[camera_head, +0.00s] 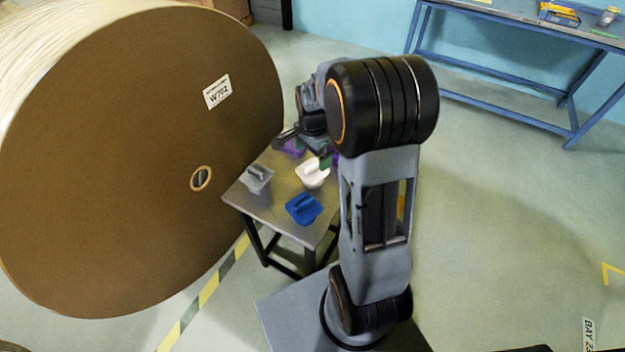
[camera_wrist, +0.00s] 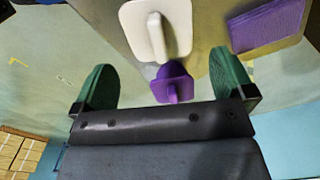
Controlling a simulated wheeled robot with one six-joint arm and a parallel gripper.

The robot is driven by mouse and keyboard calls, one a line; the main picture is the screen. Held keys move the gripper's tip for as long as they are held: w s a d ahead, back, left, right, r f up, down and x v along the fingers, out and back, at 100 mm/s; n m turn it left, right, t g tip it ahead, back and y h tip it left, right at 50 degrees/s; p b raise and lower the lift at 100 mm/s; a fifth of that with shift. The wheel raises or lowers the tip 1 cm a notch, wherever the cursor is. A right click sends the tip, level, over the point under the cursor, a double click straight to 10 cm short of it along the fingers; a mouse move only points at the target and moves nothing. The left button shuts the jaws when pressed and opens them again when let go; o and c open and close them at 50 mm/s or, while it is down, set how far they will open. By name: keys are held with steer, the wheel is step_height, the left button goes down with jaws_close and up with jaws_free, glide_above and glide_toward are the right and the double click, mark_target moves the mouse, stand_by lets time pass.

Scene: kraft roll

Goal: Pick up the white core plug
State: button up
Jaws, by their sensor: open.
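The white core plug (camera_head: 312,174) sits on a small table (camera_head: 258,208), flat flange down with a raised grip bar on top. In the wrist view the white plug (camera_wrist: 178,30) is at the top centre, beyond my fingertips. My gripper (camera_head: 313,154) is above the table at the plug's far side, partly hidden by my arm. In the wrist view my gripper (camera_wrist: 162,62) has its green fingers wide apart with nothing held. A small purple plug (camera_wrist: 172,86) lies between the fingers in that view, nearer than the white one.
A blue plug (camera_head: 304,209) and a grey plug (camera_head: 257,180) share the tabletop. A flat purple piece (camera_wrist: 266,27) is at the right in the wrist view. The large kraft roll (camera_head: 130,170) stands close at left. A blue workbench (camera_head: 510,20) is at the back right.

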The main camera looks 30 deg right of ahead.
mark_target(313, 165)
steer(key=shift+f+b, duration=0.55)
steer(key=shift+f, duration=3.2)
steer(key=shift+c, duration=0.5)
steer(key=c, duration=0.6)
